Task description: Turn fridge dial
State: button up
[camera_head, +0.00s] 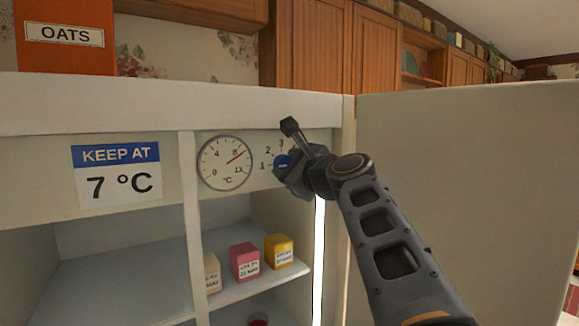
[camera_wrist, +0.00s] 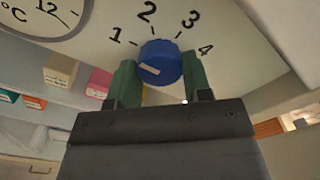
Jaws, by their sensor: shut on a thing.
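The blue fridge dial (camera_wrist: 160,60) sits on the white panel with the numbers 1 to 4 around its upper side. In the head view the dial (camera_head: 282,161) is partly hidden by my gripper (camera_head: 288,170). In the wrist view the two green fingers of my gripper (camera_wrist: 159,76) stand on either side of the dial, shut on it. A pale mark shows on the dial's lower front; which number it is set to I cannot tell. The round temperature gauge (camera_head: 225,174) has a red needle slightly past 8. A sign (camera_head: 116,172) reads "KEEP AT 7 °C".
The open fridge door (camera_head: 460,200) stands to the right of my arm. Below the panel, a shelf (camera_head: 235,291) holds small pink, yellow and pale boxes. An orange OATS box (camera_head: 65,60) stands on top of the fridge.

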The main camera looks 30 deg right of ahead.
jog(key=shift+r, duration=0.1)
jog(key=m+p, duration=0.2)
jog(key=m, duration=0.2)
jog(key=shift+m+p, duration=1.45)
jog(key=shift+m, duration=0.75)
jog(key=o, duration=0.9)
jog(key=shift+o, duration=0.2)
jog(key=shift+s, duration=0.1)
